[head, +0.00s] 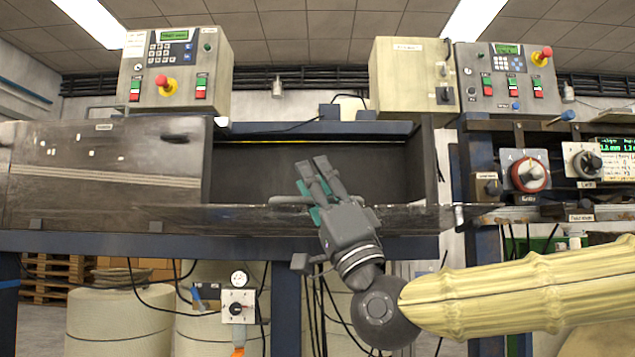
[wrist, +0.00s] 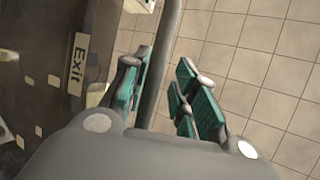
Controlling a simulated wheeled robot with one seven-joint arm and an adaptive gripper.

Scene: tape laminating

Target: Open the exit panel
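In the head view my gripper (head: 312,174) is in front of the machine's dark middle opening (head: 255,175), fingers pointing up and left. A short grey horizontal bar (head: 288,200) shows beside the fingers. In the wrist view a plate reading "Exit" (wrist: 77,64) sits on a dark panel (wrist: 40,50). A grey bar (wrist: 169,30) runs between the teal-padded fingers of my gripper (wrist: 160,75), nearer the left finger. The fingers are apart, and I cannot tell whether either touches the bar. The gripper body hides part of the panel.
A brown-grey panel (head: 110,180) covers the machine's left part. Control boxes (head: 178,75) and (head: 507,78) stand above. Knobs (head: 527,174) and a display (head: 616,148) are at the right. A gauge unit (head: 238,300) and cables hang below the opening.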

